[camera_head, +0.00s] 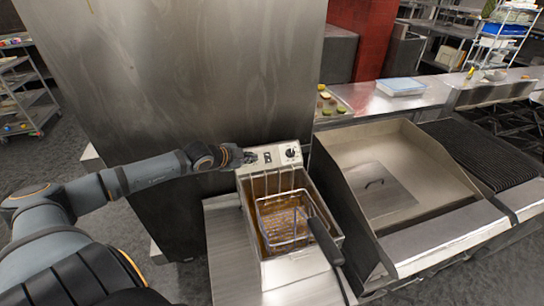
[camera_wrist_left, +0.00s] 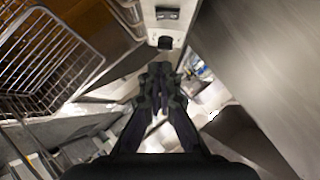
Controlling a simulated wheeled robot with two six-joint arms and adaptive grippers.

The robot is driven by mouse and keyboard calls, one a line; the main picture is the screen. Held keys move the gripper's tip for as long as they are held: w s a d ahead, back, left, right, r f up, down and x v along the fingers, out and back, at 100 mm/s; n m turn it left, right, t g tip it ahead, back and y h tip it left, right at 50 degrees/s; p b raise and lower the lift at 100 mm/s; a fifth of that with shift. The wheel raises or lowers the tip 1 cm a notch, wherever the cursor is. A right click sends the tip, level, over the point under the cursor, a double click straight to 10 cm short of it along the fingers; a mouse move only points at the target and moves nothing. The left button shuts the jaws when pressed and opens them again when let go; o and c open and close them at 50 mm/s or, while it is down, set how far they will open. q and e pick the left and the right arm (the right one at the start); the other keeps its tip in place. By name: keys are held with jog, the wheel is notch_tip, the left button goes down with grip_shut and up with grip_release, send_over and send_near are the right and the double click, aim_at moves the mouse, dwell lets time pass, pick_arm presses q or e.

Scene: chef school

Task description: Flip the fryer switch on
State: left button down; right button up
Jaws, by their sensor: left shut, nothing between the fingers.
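The fryer (camera_head: 290,272) is a steel box holding brown oil, with a wire basket (camera_head: 283,222) in it. Its control panel at the back carries a small dark switch (camera_head: 267,157) and a round black knob (camera_head: 291,153). My left gripper (camera_head: 247,156) is shut and empty at the panel's left end, left of the switch. In the left wrist view the gripper (camera_wrist_left: 160,72) points toward the light panel, where a dark rocker-like switch (camera_wrist_left: 167,14) shows beyond the fingertips. I cannot tell whether the fingers touch the panel, or the switch's position. My right gripper is not in view.
A tall steel cabinet wall (camera_head: 180,80) stands behind and left of the fryer. The basket's black handle (camera_head: 325,240) sticks out toward the front. A steel griddle (camera_head: 400,190) stands to the right, with a ribbed grill (camera_head: 485,155) beyond it.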

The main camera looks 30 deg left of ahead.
pick_arm(q)
jog(key=b, duration=0.2)
send_near(271, 161)
jog(key=w+d, duration=0.3)
jog(key=w+a+f, duration=0.1)
jog(key=f, duration=0.1)
jog(key=shift+w+a+f, duration=0.3)
jog(key=shift+w+a, duration=0.1)
jog(key=shift+w+a+f, duration=0.1)
jog(key=shift+a+f, duration=0.15)
jog(key=shift+f, duration=0.1)
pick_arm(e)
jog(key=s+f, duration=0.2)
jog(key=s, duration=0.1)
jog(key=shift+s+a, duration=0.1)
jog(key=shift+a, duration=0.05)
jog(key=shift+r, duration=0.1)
